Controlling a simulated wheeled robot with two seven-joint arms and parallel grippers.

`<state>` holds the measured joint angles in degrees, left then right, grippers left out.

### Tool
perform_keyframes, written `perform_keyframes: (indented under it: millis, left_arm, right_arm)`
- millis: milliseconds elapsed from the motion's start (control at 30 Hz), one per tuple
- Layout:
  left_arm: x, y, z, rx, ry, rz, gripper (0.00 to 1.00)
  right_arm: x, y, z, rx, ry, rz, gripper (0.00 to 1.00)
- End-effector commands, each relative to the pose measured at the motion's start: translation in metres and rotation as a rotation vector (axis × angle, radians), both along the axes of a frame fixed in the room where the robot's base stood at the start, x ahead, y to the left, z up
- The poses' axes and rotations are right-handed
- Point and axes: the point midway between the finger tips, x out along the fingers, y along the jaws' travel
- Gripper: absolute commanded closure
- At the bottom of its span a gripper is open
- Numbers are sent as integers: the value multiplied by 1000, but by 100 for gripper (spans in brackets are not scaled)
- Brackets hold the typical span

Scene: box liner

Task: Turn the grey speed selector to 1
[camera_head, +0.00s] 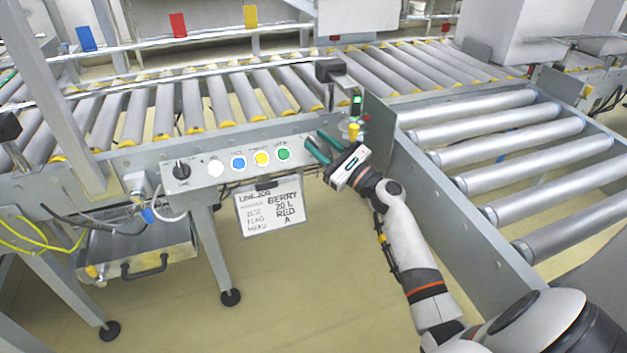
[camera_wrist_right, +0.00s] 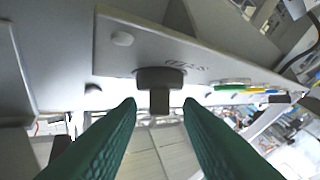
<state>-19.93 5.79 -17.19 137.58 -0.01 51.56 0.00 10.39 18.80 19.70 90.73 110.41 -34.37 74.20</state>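The grey speed selector (camera_wrist_right: 160,82) shows in the right wrist view as a dark grey knob on the panel face, beside blurred lettering. Its setting cannot be read. In the head view it is hidden at my right gripper (camera_head: 317,147). My right gripper (camera_wrist_right: 159,106) is open, with green ridged fingers on either side of the knob's line. The knob shows in the gap between the fingertips, a little ahead of them; no contact is visible. The light grey control panel (camera_head: 213,154) carries the selector. My left gripper is out of view.
A black selector (camera_head: 181,171) and white, blue, yellow and green buttons (camera_head: 283,154) line the panel to the left. A handwritten job board (camera_head: 270,208) hangs below. Roller conveyors (camera_head: 503,150) lie behind and right. A small post with a green light (camera_head: 357,100) stands behind the gripper.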

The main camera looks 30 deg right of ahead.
Motion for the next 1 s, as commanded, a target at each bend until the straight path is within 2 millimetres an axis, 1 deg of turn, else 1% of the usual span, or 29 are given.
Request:
perform_keyframes:
  millis: [167, 267, 467, 667, 700, 833, 1000]
  left_arm:
    - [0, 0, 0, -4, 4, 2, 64]
    - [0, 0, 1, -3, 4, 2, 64]
    - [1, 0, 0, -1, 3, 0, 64]
    - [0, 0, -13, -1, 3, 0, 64]
    - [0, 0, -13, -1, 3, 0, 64]
    - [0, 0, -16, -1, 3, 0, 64]
    - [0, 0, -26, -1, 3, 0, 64]
  right_arm:
    - [0, 1, 0, 15, -4, -16, 67]
    - [0, 3, 0, 55, -13, -59, 67]
    - [0, 8, -2, 208, -49, -230, 67]
    - [0, 11, -4, 359, -87, -407, 67]
    - [-9, 10, -8, 350, -82, -410, 67]
    - [-33, 16, -18, 344, -80, -406, 67]
    - [-63, 24, -33, 345, -81, -404, 67]
